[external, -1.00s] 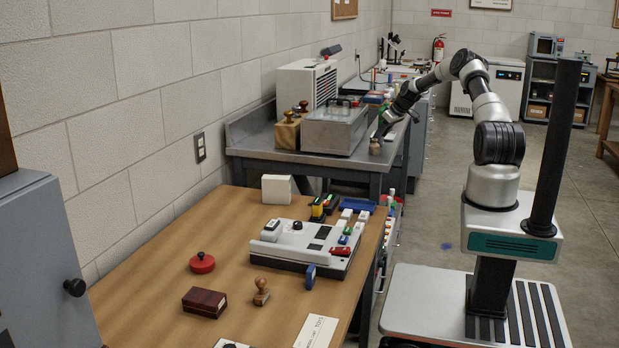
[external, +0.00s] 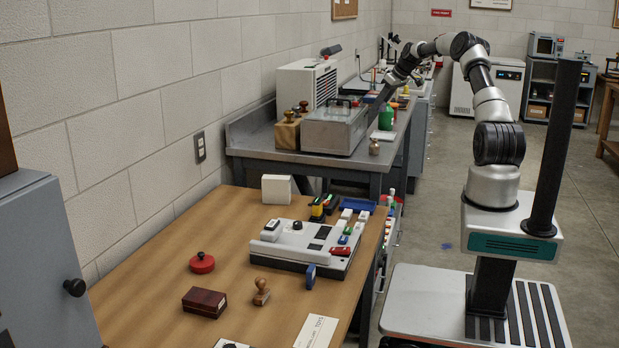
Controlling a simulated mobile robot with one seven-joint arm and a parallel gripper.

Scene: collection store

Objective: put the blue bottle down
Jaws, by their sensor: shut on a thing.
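My gripper (external: 374,112) reaches down over the grey metal bench (external: 255,152), just behind the right end of the grey box (external: 328,134). It is small and dark in this view, and it is shut. The blue bottle in its grasp cannot be made out; the gripper and the box hide that spot. I cannot tell whether the bottle touches the bench top. A green bottle (external: 386,118) stands just right of my gripper. A small brown bottle (external: 374,147) stands nearer, at the bench's front right.
Wooden-knobbed blocks (external: 288,133) and a white ribbed unit (external: 305,84) crowd the bench's left side. A pale flat item (external: 383,135) lies near the green bottle. The wooden table (external: 150,270) in front holds a white device (external: 306,246) and stamps.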

